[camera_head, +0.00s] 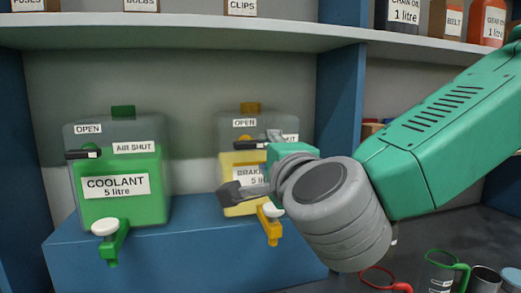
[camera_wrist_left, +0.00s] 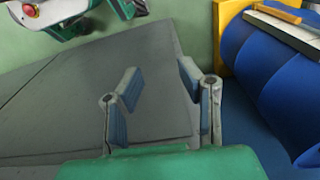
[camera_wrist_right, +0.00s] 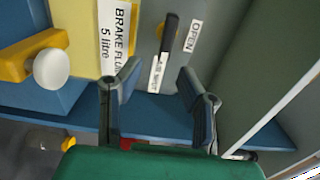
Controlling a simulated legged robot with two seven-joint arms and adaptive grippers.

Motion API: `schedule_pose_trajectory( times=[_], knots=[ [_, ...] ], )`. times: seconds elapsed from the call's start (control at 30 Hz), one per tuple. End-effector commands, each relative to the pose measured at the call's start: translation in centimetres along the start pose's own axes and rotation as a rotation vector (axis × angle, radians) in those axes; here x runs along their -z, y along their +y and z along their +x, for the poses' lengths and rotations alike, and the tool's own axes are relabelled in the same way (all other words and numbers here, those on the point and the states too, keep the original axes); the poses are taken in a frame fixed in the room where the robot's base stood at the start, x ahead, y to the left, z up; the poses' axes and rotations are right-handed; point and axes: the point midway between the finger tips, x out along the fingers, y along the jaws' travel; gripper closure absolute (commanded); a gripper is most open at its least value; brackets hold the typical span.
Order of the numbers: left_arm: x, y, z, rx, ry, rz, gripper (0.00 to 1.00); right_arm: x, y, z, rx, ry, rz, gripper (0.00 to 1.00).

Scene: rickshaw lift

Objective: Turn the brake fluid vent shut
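The brake fluid tank (camera_head: 285,105), grey with yellow fluid, stands on a blue ledge behind my right gripper (camera_head: 258,163). In the right wrist view the black lever (camera_wrist_right: 168,40) lies between the OPEN label (camera_wrist_right: 193,36) and the AIR SHUT label (camera_wrist_right: 157,74). My right gripper (camera_wrist_right: 159,78) is open in front of the tank. Its fingers spread to either side of the lever's line, and contact is not visible. My left gripper (camera_wrist_left: 160,78) is open and empty over a grey surface, away from the tank.
A coolant tank (camera_head: 155,185) stands left of the brake fluid tank, with its own vent lever (camera_head: 82,154). The brake fluid tap (camera_head: 270,228) sticks out low, near my right gripper. A shelf (camera_head: 180,35) runs above.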

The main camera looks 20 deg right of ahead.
Motion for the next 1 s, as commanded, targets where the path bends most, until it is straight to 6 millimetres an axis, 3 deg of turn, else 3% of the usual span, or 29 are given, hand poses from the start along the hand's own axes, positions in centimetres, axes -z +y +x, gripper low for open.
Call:
schedule_pose_trajectory(
  times=[0.1, 0.33, 0.87, 1.0],
  knots=[
    [0.0, 0.0, 0.0, 0.000, 0.000, 0.000, 0.67, -0.1, 0.0, -2.5, -0.001, -0.004, -0.002, 0.67],
    [0.1, 0.0, 0.0, 0.000, 0.000, 0.000, 0.67, -0.1, 0.2, -5.3, -0.004, -0.002, -0.001, 0.67],
    [0.2, 0.0, 0.0, 0.000, -0.002, 0.000, 0.67, 0.0, 0.1, -5.7, -0.004, -0.001, 0.000, 0.67],
    [0.3, 0.0, -1.9, 0.000, -0.003, 0.000, 0.67, -0.1, -1.8, -5.8, -0.004, -0.001, 0.000, 0.67]
  ],
)
